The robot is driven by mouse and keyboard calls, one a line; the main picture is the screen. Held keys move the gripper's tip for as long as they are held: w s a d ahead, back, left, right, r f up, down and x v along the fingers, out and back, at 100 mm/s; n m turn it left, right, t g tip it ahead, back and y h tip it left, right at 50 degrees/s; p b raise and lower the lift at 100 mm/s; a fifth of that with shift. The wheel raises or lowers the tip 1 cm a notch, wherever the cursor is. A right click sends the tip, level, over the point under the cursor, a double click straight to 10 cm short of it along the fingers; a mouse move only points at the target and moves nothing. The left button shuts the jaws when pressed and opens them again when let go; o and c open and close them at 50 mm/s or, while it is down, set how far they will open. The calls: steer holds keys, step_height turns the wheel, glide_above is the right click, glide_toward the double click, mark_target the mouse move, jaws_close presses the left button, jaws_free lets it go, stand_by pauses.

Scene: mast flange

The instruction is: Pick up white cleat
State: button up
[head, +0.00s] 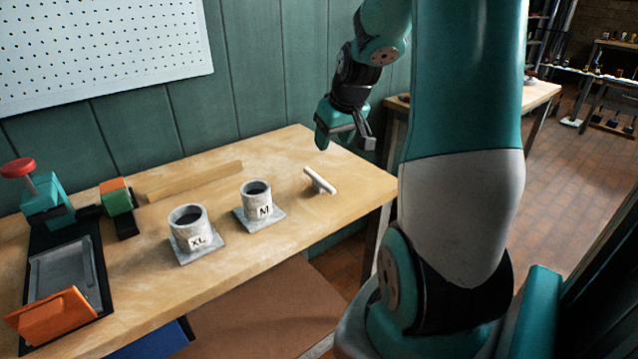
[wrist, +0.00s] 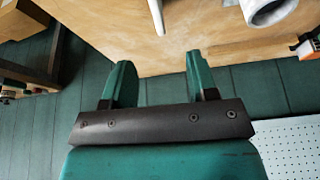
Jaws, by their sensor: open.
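The white cleat (head: 320,181) is a short pale bar on the wooden workbench, near its right end, right of the cup marked M. In the wrist view part of the cleat (wrist: 157,14) shows at the top edge, cut off by the frame. My gripper (head: 362,136) is above and behind the cleat in the head view, apart from it. In the wrist view my gripper (wrist: 158,75) has its two green fingers spread with nothing between them.
Cups marked M (head: 256,200) and XL (head: 188,229) stand on square bases left of the cleat. A wooden strip (head: 195,181) lies along the back. A black fixture with an orange block (head: 52,316) is at the left. The bench around the cleat is clear.

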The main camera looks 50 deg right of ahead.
mark_target(320, 178)
steer(key=x, duration=1.2)
steer(key=shift+s+d, duration=0.15)
steer(key=shift+d+p+x, duration=0.2)
steer(key=shift+p+x, duration=0.5)
steer(key=shift+x, duration=1.95)
steer(key=shift+r, duration=0.1)
jaws_close()
